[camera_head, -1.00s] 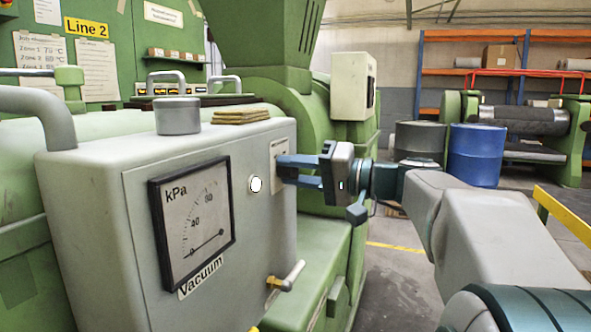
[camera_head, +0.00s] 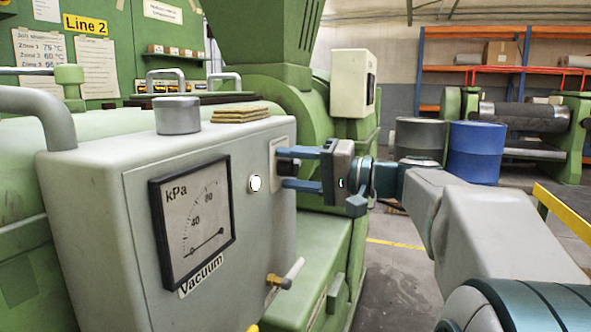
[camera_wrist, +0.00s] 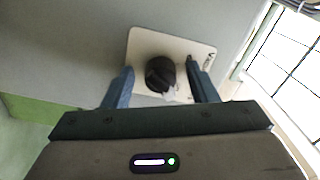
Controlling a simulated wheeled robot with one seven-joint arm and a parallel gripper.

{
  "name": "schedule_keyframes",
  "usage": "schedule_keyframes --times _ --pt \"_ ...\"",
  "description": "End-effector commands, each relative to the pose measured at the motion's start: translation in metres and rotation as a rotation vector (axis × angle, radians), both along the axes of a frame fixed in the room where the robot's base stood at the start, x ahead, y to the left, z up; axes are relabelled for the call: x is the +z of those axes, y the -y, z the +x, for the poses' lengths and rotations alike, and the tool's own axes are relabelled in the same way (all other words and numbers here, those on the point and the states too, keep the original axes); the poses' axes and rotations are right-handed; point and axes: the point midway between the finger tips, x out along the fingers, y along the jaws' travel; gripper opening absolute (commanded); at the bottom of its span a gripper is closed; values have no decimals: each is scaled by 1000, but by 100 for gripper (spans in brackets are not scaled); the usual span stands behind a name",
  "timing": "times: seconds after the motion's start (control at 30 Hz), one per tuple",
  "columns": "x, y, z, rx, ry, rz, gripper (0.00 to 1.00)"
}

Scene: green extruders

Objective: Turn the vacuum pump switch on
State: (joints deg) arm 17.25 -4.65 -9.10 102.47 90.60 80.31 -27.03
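The vacuum pump switch is a black rotary knob (camera_head: 288,166) on a pale plate (camera_head: 273,160), on the side of the grey vacuum box (camera_head: 110,165). In the wrist view the knob (camera_wrist: 160,74) sits on its white plate (camera_wrist: 140,43) between my fingers. My gripper (camera_head: 284,169) is open, one finger above and one below the knob. In the wrist view, gaps show between the knob and both fingertips of my gripper (camera_wrist: 160,72). The kPa gauge (camera_head: 195,212) on the box front has its needle near the low end of the scale.
A round white light or button (camera_head: 255,184) is on the box near the knob plate. A valve handle (camera_head: 289,275) sticks out lower down. A green machine (camera_head: 320,125) stands behind. Blue (camera_head: 477,152) and grey (camera_head: 419,138) drums stand beyond my arm.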

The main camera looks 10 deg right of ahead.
Motion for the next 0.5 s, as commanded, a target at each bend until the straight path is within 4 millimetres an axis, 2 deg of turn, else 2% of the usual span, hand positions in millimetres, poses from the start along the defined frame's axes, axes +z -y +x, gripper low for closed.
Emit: schedule_keyframes --times 0.27,0.37,0.5 --pt "0 1 -1 -1 1 0 52" --pt "0 9 -5 -2 1 -1 52" --pt "0 29 -20 -5 1 -1 52"
